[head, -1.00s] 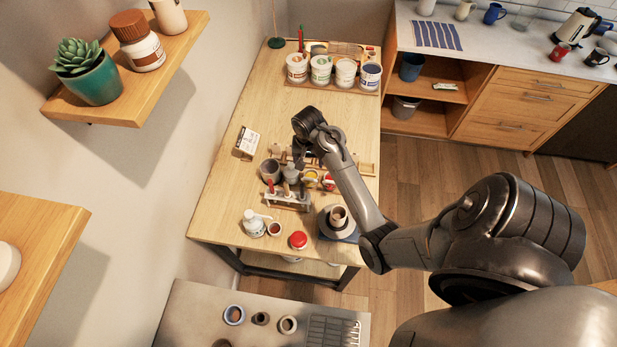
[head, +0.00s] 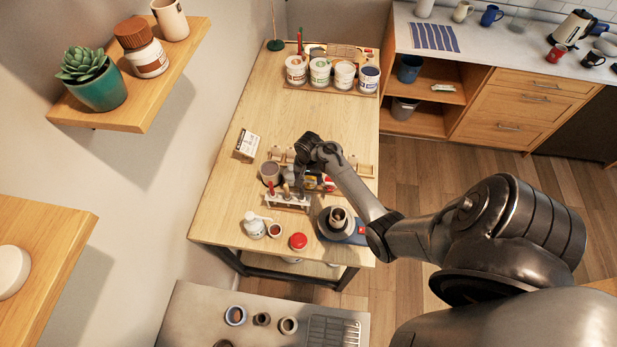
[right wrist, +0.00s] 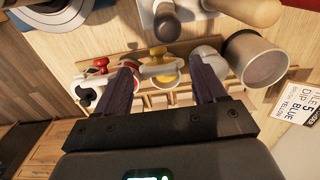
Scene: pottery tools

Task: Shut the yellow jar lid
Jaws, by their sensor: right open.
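The yellow jar (right wrist: 165,72) sits in a row of small jars on the wooden table, between a red-topped jar (right wrist: 98,66) and a pale grey one (right wrist: 207,52). In the right wrist view its yellow rim and a pale clasp show; how far its lid is open I cannot tell. In the head view the yellow jar (head: 311,183) is partly hidden by my arm. My right gripper (right wrist: 162,60) is open and empty, pointing down with its fingers on either side of the yellow jar in the picture. Contact cannot be made out. My left gripper is out of view.
A tool rack (head: 287,203) with upright handles and a grey cup (head: 270,172) stand close to the jars. A wheel-like stand with a pot (head: 338,216), a red-lidded jar (head: 298,241) and a white bottle (head: 253,226) are nearer.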

